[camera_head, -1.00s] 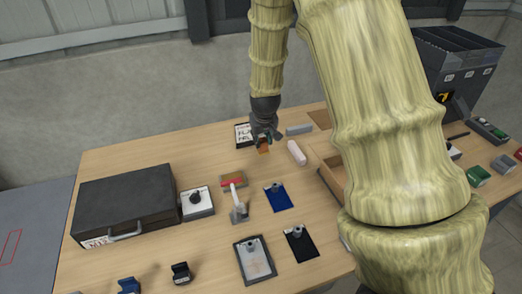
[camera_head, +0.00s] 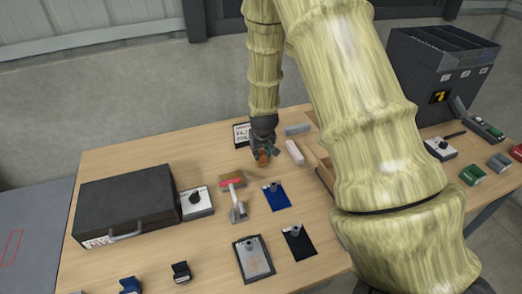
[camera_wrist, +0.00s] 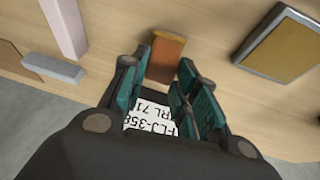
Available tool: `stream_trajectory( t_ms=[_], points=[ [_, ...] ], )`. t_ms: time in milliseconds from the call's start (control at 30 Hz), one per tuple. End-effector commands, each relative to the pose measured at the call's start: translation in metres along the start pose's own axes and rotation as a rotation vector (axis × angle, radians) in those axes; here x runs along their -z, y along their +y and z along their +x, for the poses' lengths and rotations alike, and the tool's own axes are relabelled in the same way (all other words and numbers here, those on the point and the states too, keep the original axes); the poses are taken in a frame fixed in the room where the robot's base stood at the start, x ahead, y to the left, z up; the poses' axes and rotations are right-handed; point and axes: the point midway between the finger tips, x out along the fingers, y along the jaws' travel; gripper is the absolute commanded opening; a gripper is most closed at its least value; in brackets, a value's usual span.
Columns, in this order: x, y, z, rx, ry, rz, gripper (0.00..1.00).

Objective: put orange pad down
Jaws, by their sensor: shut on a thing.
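The orange pad (camera_head: 262,158) is small and brownish orange, with a yellowish edge in the wrist view (camera_wrist: 166,58). My gripper (camera_head: 263,152) is shut on it near the back middle of the table. In the wrist view, the teal fingers (camera_wrist: 162,84) stand on either side of the pad's near end. The pad is low over bare wood (camera_head: 228,165); I cannot tell whether it touches the table.
A red-topped brush-like tool (camera_head: 232,184) and a blue pad (camera_head: 277,195) lie nearer. A black case (camera_head: 125,203) stands at left.

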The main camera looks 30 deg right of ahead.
Motion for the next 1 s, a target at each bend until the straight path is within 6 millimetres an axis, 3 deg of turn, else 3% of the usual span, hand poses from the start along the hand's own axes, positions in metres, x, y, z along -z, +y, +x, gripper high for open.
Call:
stream_trajectory(
  t_ms=[100, 133, 233, 667, 1000],
  points=[
    [-0.001, 0.0, 0.002, 0.0, 0.0, 0.0, 0.0],
    [-0.001, 0.0, 0.002, 0.0, 0.0, 0.0, 0.34],
    [-0.001, 0.0, 0.002, 0.0, 0.0, 0.0, 0.52],
    [0.001, 0.0, -0.003, 0.0, 0.001, 0.0, 0.52],
    [0.001, -0.001, -0.038, 0.001, 0.003, -0.001, 0.52]
  ],
)
